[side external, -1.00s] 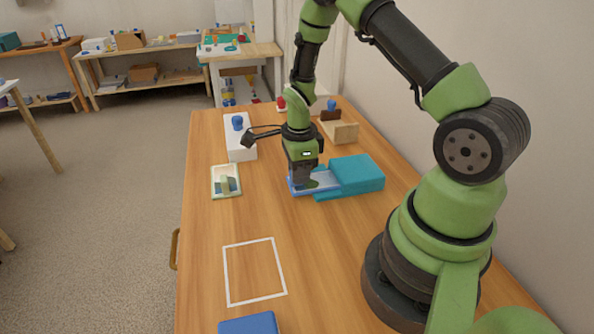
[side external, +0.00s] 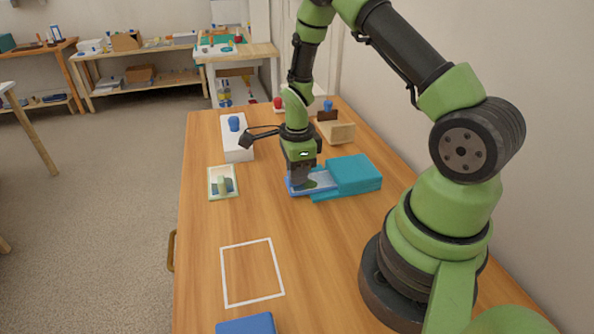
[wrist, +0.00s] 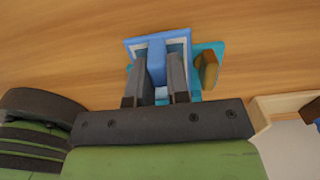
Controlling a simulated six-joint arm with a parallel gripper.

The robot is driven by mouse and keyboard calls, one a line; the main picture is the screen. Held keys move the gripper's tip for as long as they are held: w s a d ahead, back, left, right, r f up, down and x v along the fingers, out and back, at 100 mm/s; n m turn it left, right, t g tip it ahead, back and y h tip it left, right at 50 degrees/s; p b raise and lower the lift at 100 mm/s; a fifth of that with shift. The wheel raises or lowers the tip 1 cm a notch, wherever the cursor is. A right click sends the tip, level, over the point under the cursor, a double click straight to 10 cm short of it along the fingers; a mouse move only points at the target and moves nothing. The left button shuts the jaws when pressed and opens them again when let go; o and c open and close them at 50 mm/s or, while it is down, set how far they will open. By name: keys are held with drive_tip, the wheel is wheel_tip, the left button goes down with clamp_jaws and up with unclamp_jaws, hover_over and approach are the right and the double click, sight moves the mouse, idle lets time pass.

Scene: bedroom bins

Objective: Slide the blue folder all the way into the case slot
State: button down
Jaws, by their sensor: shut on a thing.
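The blue folder (side external: 323,178) lies flat, its right part inside the teal case (side external: 356,172) and its left part sticking out of the slot. My gripper (side external: 300,186) is over the exposed left end and points down. In the wrist view my gripper (wrist: 160,82) has its two dark fingers on either side of a raised blue block on the folder (wrist: 158,48), shut on it. The teal case (wrist: 217,50) shows only partly there, behind the folder and fingers. The depth of the folder inside the case is hidden.
A white box with a blue knob (side external: 235,139) and a picture card (side external: 222,183) lie to the left. A wooden holder (side external: 337,131) stands behind the case. A white outlined rectangle (side external: 252,272) and a blue object (side external: 246,325) are nearer; the table between is clear.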

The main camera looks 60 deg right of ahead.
sight(310, 182)
drive_tip(key=shift+s+d, duration=1.05)
drive_tip(key=shift+s, duration=0.05)
idle(2.9)
drive_tip(key=c, duration=1)
unclamp_jaws()
drive_tip(key=s+a+r+n+t, duration=0.15)
drive_tip(key=a+r+n, duration=0.3)
drive_tip(key=r, duration=0.65)
drive_tip(key=a+r+n+t, duration=0.25)
drive_tip(key=r+n, duration=0.25)
drive_tip(key=r, duration=0.6)
drive_tip(key=s+a+r+n+t, duration=0.1)
drive_tip(key=s+a+r+n, duration=0.1)
drive_tip(key=s+a+n, duration=0.1)
drive_tip(key=s+a+r+n+t+y, duration=0.1)
drive_tip(key=s+a+r+n, duration=0.1)
drive_tip(key=n, duration=0.4)
drive_tip(key=s+a+r+n+t+y, duration=0.1)
drive_tip(key=s+a+r+n, duration=0.1)
drive_tip(key=s+a+n, duration=0.2)
drive_tip(key=shift+s+r+n, duration=0.1)
drive_tip(key=shift+s+n, duration=0.15)
drive_tip(key=shift+s, duration=0.2)
